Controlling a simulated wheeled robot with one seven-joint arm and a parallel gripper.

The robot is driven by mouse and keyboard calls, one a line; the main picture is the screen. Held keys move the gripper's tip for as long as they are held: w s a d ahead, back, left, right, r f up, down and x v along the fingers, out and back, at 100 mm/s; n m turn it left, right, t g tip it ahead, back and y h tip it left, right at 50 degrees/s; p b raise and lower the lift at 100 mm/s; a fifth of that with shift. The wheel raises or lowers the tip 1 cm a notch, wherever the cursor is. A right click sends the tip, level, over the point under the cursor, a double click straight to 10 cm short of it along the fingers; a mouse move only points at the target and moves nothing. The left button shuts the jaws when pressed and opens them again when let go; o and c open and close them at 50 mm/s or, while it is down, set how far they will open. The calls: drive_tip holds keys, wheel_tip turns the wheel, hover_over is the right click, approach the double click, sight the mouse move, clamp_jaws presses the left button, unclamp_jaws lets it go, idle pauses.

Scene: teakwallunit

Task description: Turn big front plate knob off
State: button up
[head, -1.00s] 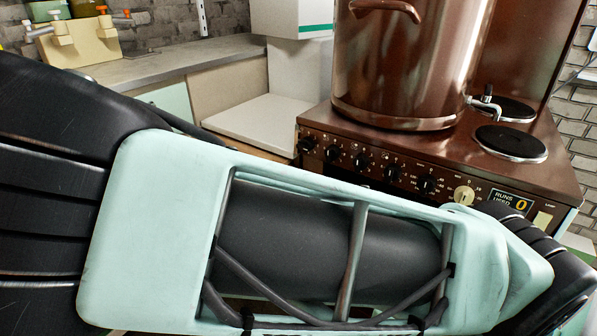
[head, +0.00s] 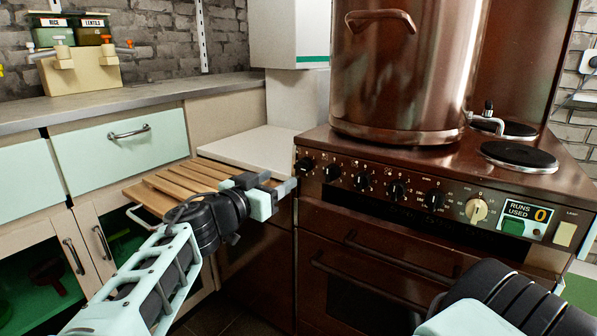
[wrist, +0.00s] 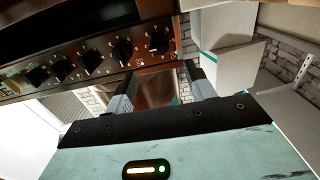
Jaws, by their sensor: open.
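A row of several black knobs runs along the brown cooker's (head: 370,215) front panel, with the leftmost knob (head: 305,163) nearest my gripper (head: 277,185). The labels are too small to tell which knob is the big front plate's. A cream knob (head: 476,210) is at the row's right end. My gripper is open and empty, just left of the panel and apart from the knobs. In the wrist view, the two fingers of my gripper (wrist: 158,91) stand apart, and the nearest black knob (wrist: 160,42) is beyond them.
A large brown pot (head: 400,80) stands on the cooker, hiding the plates under it. Bare black plates show at right (head: 518,155). A slatted wooden board (head: 165,190) juts out behind my wrist. A drawer (head: 120,150) and worktop are at left.

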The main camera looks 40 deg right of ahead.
sight(300, 167)
drive_tip(key=b+x, duration=0.1)
drive_tip(key=x, duration=0.8)
drive_tip(key=shift+w+d, duration=0.1)
drive_tip(key=shift+d, duration=0.1)
drive_tip(key=c, duration=0.9)
